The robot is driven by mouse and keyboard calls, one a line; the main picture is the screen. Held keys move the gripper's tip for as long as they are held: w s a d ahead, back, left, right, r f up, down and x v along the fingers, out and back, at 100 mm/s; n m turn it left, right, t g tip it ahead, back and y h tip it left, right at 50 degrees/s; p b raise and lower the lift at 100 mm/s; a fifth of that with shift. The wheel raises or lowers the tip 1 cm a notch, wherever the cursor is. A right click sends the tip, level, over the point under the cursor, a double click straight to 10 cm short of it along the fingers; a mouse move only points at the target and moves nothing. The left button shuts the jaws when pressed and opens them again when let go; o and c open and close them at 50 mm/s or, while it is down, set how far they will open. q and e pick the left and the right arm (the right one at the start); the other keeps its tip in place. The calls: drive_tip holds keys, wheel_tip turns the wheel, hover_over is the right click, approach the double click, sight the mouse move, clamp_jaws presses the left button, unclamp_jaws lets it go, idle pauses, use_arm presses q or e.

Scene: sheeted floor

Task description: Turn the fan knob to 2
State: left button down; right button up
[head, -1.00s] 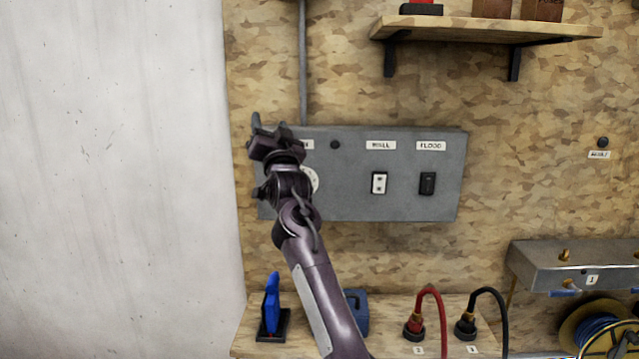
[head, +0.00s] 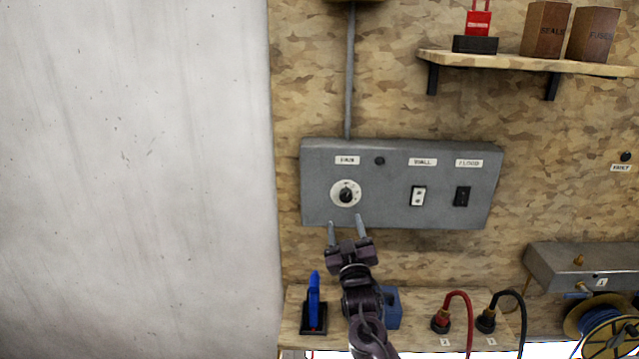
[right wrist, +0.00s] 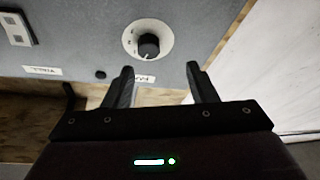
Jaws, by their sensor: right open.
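The fan knob (head: 346,195) is a small black knob on a round white dial, at the left of a grey panel (head: 385,212) on the wall. A label above it (head: 347,160) is too small to read surely. My right gripper (head: 346,228) is open and empty, just below the dial, its two fingers pointing up toward it. In the right wrist view the knob (right wrist: 148,46) shows beyond and between the open fingertips (right wrist: 160,76), apart from them. The dial's numbers are too small to read. My left gripper is not in view.
The panel also carries a white switch (head: 418,196) and a black switch (head: 462,196). Below is a shelf with a blue-handled item (head: 314,300), a blue box (head: 392,308), and red (head: 458,296) and black (head: 513,294) cables. An upper shelf (head: 530,64) holds boxes.

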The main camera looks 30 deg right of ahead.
sight(346, 200)
drive_tip(key=w+d+r+p, duration=0.1)
drive_tip(key=w+d, duration=0.1)
drive_tip(key=w, duration=0.1)
drive_tip(key=w+d+r+p, duration=0.1)
drive_tip(key=w, duration=0.1)
drive_tip(key=shift+d+r+p, duration=0.3)
drive_tip(key=shift+d+r, duration=0.05)
drive_tip(key=shift+d, duration=0.05)
drive_tip(key=shift+w+r, duration=0.1)
drive_tip(key=shift+w, duration=0.25)
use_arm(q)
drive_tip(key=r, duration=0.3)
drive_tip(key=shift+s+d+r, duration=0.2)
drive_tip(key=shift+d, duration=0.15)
use_arm(e)
drive_tip(key=shift+w+d, duration=0.1)
drive_tip(key=shift+d, duration=0.1)
drive_tip(key=c, duration=1)
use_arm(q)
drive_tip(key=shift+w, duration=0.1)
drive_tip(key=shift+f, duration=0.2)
use_arm(e)
drive_tip(key=shift+h, duration=0.4)
